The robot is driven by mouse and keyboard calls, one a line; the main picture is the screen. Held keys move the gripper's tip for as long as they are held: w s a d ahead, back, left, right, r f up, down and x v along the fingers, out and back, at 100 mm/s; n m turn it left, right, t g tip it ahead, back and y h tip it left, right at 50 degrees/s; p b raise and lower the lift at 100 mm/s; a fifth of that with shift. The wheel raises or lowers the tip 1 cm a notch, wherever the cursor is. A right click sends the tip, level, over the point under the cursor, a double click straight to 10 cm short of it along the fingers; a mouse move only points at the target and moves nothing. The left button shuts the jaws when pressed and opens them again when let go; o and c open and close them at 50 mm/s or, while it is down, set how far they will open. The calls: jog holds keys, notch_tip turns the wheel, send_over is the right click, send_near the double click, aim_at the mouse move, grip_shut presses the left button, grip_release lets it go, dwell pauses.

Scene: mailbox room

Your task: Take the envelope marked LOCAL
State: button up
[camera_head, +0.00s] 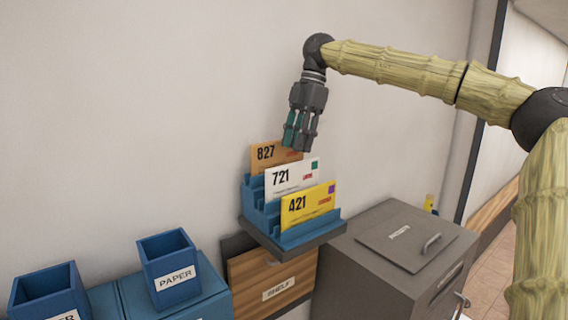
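Three envelopes stand in a stepped blue rack (258,218). The orange envelope (268,154), marked 827, is at the back. The white envelope (290,180), marked 721, is in the middle, with a green square at its corner. The yellow envelope (312,205), marked 421, is at the front, with a purple square. Each has small red print, too small to read with certainty, so I cannot tell which says LOCAL. My gripper (297,147) points down at the upper right of the orange envelope and overlaps its edge in the picture. Whether its fingers touch anything is unclear.
The rack sits on a dark ledge against the wall, above a wooden panel (250,280). A grey lidded box (345,255) with a handle stands to the right. Blue bins, one labelled PAPER (168,265), stand at lower left. The wall above the bins is bare.

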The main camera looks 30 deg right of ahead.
aim_at(293, 163)
jog(key=b+x, duration=0.3)
jog(key=x, duration=0.1)
jog(key=shift+w+f, duration=0.2)
jog(key=shift+f, duration=0.15)
jog(key=shift+s+f+b, duration=0.3)
jog(key=shift+s+b, duration=0.2)
jog(key=shift+s, duration=0.3)
jog(key=shift+s+f, duration=0.15)
jog(key=shift+f, duration=0.05)
jog(key=shift+w+a+f, duration=0.35)
jog(key=shift+w+f, duration=0.1)
jog(key=shift+w, duration=0.15)
jog(key=shift+s+d+r, duration=0.15)
jog(key=shift+s, duration=0.2)
jog(key=shift+c, duration=0.2)
grip_shut()
jog(key=shift+w, duration=0.15)
